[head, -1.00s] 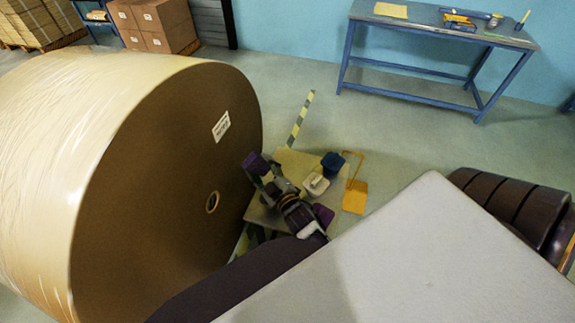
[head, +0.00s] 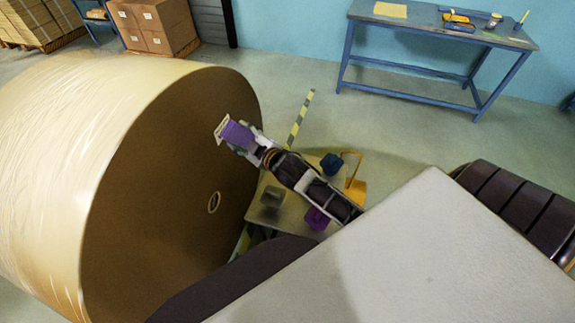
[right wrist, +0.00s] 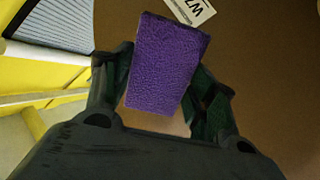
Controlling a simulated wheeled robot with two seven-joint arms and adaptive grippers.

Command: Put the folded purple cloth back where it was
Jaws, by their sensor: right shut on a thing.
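My right gripper (head: 246,147) is shut on the folded purple cloth (head: 236,133). It holds the cloth up in front of the brown end face of the big paper roll (head: 165,190), beside the white label (head: 221,128). In the right wrist view the cloth (right wrist: 167,65) sticks out between the two fingers (right wrist: 160,95), and the label (right wrist: 192,10) shows just past its far end. I cannot tell whether the cloth touches the roll. A low stand (head: 262,219) is under my right arm, which hides part of its top. My left gripper is out of view.
A blue container (head: 331,163), a dark grey box (head: 272,197) and a purple item (head: 317,219) are at the stand, close to my arm. An orange-yellow thing (head: 355,190) is at its right. A blue workbench (head: 440,32) stands at the wall. Open floor lies between.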

